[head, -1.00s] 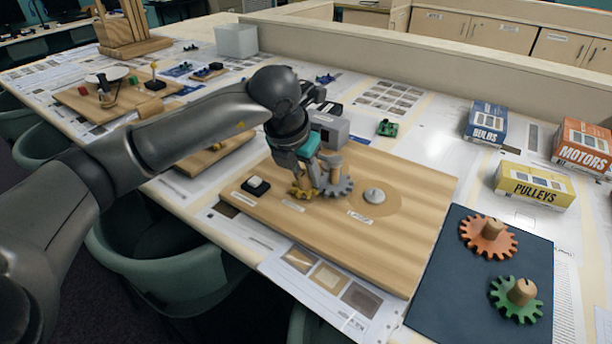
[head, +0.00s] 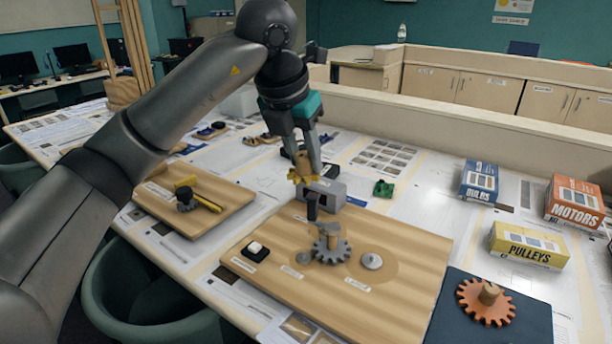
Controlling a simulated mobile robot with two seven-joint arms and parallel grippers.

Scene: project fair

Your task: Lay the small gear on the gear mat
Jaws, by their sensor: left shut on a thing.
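My left gripper (head: 304,153) is shut on the wooden knob of a small yellow gear (head: 297,178). The dark blue gear mat (head: 453,308) lies at the lower right, beyond the board's right side, partly cut off by the picture's bottom edge. An orange gear (head: 487,303) with a wooden knob lies on the mat. My right gripper is not in view.
A grey gear (head: 331,251) and a silver disc (head: 372,261) sit on the board, with a black switch (head: 256,251) at left. PULLEYS (head: 527,244), MOTORS (head: 574,204) and BULBS (head: 479,182) boxes stand at right. The mat's left part is bare.

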